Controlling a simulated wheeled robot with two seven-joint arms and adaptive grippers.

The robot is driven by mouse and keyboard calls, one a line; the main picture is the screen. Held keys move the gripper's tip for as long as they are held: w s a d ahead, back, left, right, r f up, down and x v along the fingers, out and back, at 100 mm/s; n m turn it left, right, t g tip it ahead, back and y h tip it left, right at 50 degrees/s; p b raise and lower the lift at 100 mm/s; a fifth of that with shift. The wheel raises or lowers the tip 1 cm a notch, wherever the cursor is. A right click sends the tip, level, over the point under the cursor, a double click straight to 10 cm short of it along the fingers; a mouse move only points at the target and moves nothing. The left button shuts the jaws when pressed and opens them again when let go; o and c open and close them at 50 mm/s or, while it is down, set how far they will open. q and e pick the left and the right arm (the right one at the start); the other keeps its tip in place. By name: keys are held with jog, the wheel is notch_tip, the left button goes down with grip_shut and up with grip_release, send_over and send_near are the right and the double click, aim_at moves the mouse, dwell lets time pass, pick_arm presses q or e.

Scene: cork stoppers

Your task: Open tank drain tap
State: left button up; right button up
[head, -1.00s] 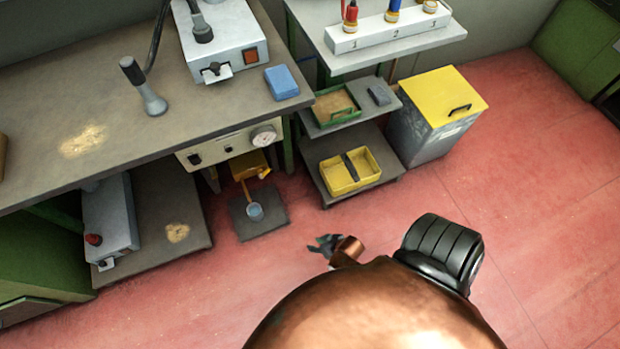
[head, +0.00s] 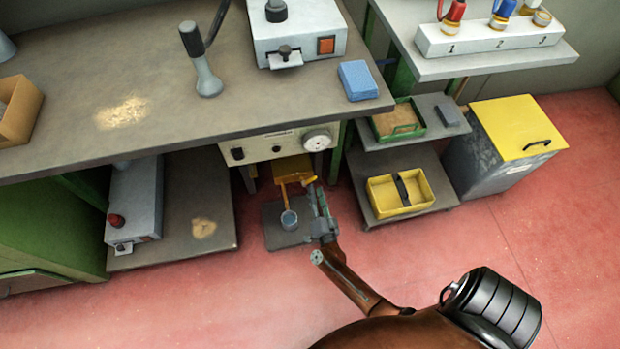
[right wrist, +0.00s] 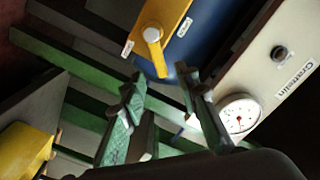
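The drain tap's yellow lever (right wrist: 157,55), with a pale round hub, is on a yellow plate (right wrist: 166,18) in the right wrist view. Two small white labels flank it, too small to read surely. In the head view the lever (head: 309,181) sticks out to the right of the yellow tap housing (head: 291,167) under the bench. My right gripper (right wrist: 160,76) is open, and the lever's free end appears between or just beyond its fingertips; I cannot tell whether they touch. My right gripper (head: 314,188) also shows beside the tap in the head view. My left gripper is out of view.
The white panel (head: 270,146) with a dial (head: 318,139) is above. A shelf with a yellow tray (head: 383,201) stands close on the right. The red floor in front is open.

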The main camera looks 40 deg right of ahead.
aim_at(313, 180)
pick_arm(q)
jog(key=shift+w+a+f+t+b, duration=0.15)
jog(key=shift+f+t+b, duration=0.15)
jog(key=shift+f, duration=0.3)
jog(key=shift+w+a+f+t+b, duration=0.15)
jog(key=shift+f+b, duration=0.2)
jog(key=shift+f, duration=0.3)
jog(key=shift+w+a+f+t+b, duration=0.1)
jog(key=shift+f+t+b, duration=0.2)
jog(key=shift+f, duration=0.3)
pick_arm(e)
jog(key=shift+x, duration=3.25)
jog(key=shift+a, duration=0.1)
jog(key=shift+c, duration=0.6)
